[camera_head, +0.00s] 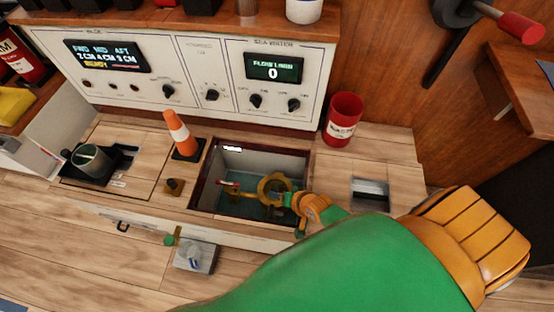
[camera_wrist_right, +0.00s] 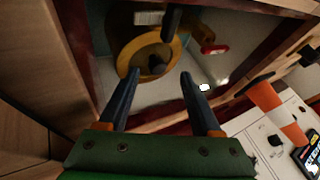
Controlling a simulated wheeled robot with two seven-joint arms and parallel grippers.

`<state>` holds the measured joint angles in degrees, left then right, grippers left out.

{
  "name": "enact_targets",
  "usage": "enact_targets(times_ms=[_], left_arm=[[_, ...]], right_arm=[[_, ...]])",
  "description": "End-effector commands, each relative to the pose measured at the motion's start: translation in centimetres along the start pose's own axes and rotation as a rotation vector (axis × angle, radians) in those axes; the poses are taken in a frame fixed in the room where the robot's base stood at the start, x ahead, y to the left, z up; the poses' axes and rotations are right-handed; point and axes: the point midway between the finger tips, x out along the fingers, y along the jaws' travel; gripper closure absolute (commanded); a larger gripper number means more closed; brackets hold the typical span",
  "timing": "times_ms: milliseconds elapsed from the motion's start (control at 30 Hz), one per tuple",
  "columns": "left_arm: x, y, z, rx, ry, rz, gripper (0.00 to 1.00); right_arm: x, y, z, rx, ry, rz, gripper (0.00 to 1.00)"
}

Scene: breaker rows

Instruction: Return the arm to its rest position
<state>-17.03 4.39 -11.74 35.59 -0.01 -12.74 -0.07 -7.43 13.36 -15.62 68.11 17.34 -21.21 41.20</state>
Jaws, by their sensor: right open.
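My right arm, green with orange joints, reaches over the counter from the bottom in the head view. Its gripper (camera_head: 291,202) is at the right side of an open hatch (camera_head: 206,166) in the counter. In the wrist view the two dark fingers of the gripper (camera_wrist_right: 158,76) are spread, with nothing held between them. A yellow ring-shaped fitting (camera_head: 272,186) lies inside the hatch, and it shows just beyond the fingertips in the wrist view (camera_wrist_right: 128,62). I cannot tell whether a finger touches it. A red-tipped handle (camera_wrist_right: 213,49) is beside it. My left gripper is not in view.
An orange and white cone (camera_head: 179,133) stands at the hatch's left edge. A red can (camera_head: 343,119) stands behind right. A control panel (camera_head: 205,75) with knobs and displays rises behind. A grey box with a knob (camera_head: 196,257) is at the front.

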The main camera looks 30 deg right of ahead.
Motion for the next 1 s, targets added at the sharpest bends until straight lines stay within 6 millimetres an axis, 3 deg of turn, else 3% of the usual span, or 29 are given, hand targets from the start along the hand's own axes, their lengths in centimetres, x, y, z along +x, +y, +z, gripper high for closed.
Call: enact_targets(times_ms=[33, 100, 567, 800, 1000], left_arm=[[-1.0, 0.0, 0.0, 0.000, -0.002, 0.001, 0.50], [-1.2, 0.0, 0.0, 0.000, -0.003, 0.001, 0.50], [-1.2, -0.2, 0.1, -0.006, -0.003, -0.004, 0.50], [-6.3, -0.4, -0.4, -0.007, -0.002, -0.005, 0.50], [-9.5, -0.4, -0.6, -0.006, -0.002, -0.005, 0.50]], right_arm=[[-1.2, -0.2, -0.2, -0.001, 0.002, -0.001, 0.35], [-1.6, -0.2, -0.3, -0.002, 0.005, -0.002, 0.35], [-1.7, -0.3, -0.5, -0.004, 0.012, -0.005, 0.35], [-5.8, -2.5, -2.6, -0.004, 0.012, -0.005, 0.35], [-8.3, -3.9, -3.9, -0.004, 0.012, -0.005, 0.35]])
